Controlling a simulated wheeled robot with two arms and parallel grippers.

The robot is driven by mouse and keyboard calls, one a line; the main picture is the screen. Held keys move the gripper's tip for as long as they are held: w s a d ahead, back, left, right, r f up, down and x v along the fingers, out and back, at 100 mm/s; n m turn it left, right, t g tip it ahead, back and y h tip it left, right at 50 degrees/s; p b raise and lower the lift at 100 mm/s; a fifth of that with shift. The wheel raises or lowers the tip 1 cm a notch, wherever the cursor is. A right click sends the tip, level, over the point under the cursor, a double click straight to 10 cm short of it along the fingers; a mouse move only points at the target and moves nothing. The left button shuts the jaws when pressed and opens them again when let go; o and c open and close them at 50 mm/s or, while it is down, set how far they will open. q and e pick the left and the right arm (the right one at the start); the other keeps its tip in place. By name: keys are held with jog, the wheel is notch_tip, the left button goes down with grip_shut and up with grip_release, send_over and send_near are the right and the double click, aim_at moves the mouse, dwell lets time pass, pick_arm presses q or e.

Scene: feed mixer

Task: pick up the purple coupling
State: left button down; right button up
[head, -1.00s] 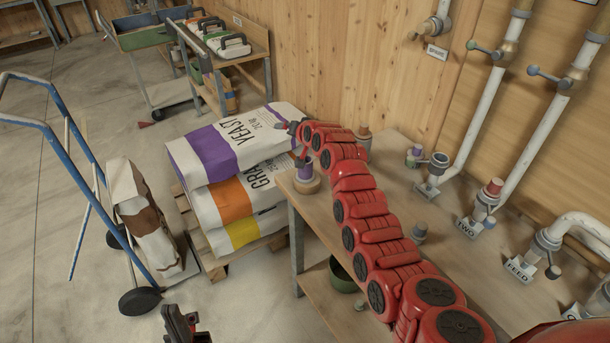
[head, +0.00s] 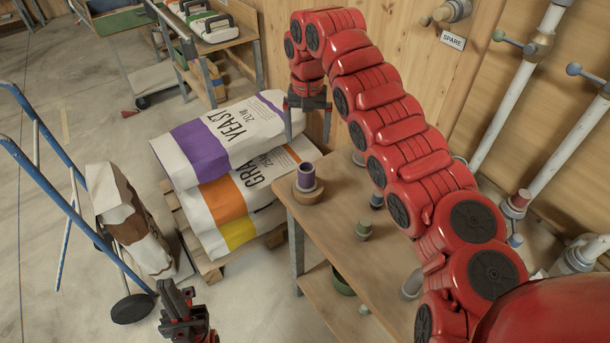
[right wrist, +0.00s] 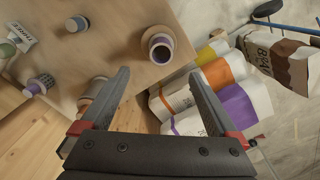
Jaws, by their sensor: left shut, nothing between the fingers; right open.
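My left gripper (head: 184,312) is shut and empty, low at the front, away from the bench.
Stacked feed sacks (head: 228,190) lie on a pallet left of the bench. A blue hand truck (head: 72,195) holds a brown-and-white sack (head: 128,215). Pipes line the wall.

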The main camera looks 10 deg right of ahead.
aim_at(307, 162)
notch_tip(307, 162, down, 10)
jog(key=shift+w+f+p, duration=0.1)
jog(key=shift+w+p, duration=0.05)
jog(key=shift+p, duration=1.05)
jog(key=shift+w+f, duration=0.1)
jog(key=shift+f, duration=0.1)
jog(key=shift+f+p, duration=0.45)
jog(key=shift+p, duration=0.15)
notch_tip(307, 162, down, 4)
jog(key=shift+a+r+p, duration=0.1)
jog(key=shift+r+p, duration=0.1)
jog(key=shift+p, duration=0.65)
jog(key=shift+f, duration=0.35)
grip_shut()
